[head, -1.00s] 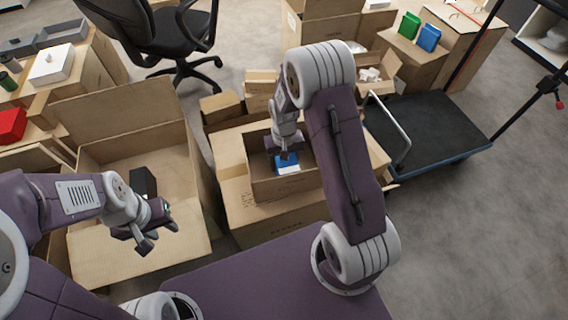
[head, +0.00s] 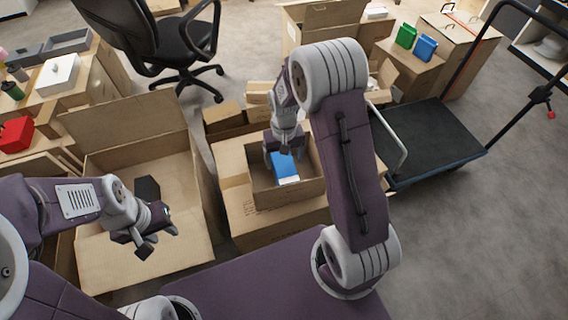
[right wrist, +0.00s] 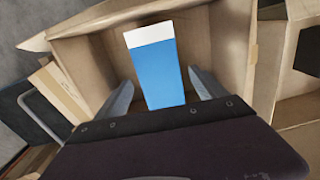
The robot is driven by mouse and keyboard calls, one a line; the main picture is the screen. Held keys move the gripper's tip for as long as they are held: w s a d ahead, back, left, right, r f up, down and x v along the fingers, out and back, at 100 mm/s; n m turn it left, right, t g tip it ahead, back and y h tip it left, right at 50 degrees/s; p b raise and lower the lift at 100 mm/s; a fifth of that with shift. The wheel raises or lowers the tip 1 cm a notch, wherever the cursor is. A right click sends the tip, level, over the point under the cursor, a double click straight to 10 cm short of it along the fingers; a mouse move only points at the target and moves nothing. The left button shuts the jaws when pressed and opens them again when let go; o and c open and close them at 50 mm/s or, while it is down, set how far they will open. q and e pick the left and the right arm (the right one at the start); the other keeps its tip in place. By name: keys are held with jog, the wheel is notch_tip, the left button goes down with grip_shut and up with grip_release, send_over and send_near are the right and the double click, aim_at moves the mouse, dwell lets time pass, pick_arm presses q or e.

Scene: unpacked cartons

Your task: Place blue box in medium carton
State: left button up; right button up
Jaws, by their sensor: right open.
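The blue box (head: 284,165), with a white end, is inside the medium carton (head: 290,198), which is open at the top. In the right wrist view the blue box (right wrist: 160,75) lies between the two spread fingers of my right gripper (right wrist: 160,92), with gaps at both sides. In the head view my right gripper (head: 284,152) is over the carton, and its arm covers part of the carton's right side. My left gripper (head: 158,238) is open and empty, above the near part of the large open carton (head: 150,262) at the left.
A flatbed cart (head: 430,140) stands at the right. A green box (head: 407,36) and another blue box (head: 426,47) stand on a carton at the back right. An office chair (head: 175,45) is behind.

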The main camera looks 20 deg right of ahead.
notch_tip(320, 180, up, 4)
jog(key=shift+r+p, duration=0.15)
jog(key=shift+p, duration=0.4)
jog(key=shift+n+t, duration=0.3)
jog(key=s+r, duration=0.2)
jog(key=s, duration=0.1)
jog(key=s+a+r, duration=0.1)
jog(key=s, duration=0.1)
jog(key=shift+s, duration=0.25)
pick_arm(q)
jog(key=shift+r, duration=0.95)
pick_arm(e)
jog(key=s+r, duration=0.1)
jog(key=s, duration=0.6)
jog(key=shift+s+a+r+n+t, duration=0.25)
jog(key=shift+s+a+n+t, duration=0.05)
jog(key=shift+s+a+n, duration=0.1)
pick_arm(q)
notch_tip(320, 180, up, 26)
jog(key=p, duration=2.6)
pick_arm(e)
notch_tip(320, 180, up, 26)
